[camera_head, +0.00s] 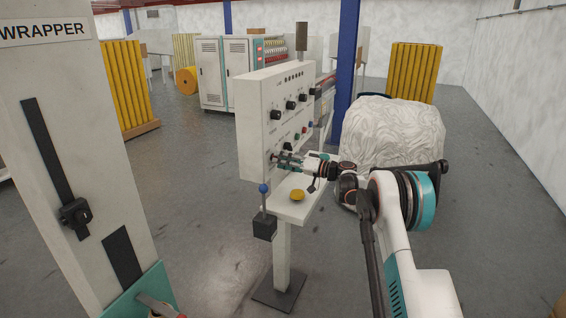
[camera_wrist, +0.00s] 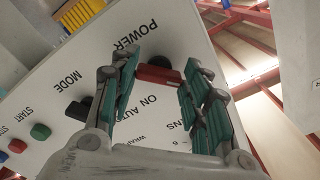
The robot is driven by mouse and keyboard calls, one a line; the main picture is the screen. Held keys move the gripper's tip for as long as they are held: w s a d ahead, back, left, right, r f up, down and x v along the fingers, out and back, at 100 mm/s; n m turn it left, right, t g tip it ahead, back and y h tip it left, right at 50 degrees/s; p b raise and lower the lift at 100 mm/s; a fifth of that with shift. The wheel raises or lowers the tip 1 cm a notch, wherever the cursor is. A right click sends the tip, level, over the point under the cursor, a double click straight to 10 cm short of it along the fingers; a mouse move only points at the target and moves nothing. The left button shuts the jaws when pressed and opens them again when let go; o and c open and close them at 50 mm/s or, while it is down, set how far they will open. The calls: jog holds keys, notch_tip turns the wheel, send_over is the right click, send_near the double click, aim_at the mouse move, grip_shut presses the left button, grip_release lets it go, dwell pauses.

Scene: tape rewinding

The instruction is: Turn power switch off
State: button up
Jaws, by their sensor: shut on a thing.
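The power switch (camera_wrist: 158,74) is a red handle on a dark base, beside the word POWER on the white control panel in the wrist view. My gripper (camera_wrist: 162,72) has its two teal-padded fingers on either side of the red handle and is shut on it. In the head view, my gripper (camera_head: 280,160) reaches the lower part of the white control panel (camera_head: 251,125) from the right. There the gripper hides the switch.
Black knobs (camera_head: 276,115) and coloured buttons sit higher on the panel. Below are a small shelf with a yellow disc (camera_head: 297,195) and a blue-topped lever (camera_head: 263,189). A wrapped white bale (camera_head: 395,130) stands behind my arm. The wrapper column (camera_head: 80,130) is at left.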

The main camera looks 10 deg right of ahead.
jog(key=shift+f, duration=0.1)
jog(key=o, duration=1.1)
jog(key=shift+c, duration=0.2)
jog(key=shift+s+d, duration=0.1)
jog(key=shift+d, duration=0.05)
jog(key=v, duration=1.1)
jog(key=shift+s+d, duration=0.2)
jog(key=shift+d, duration=0.05)
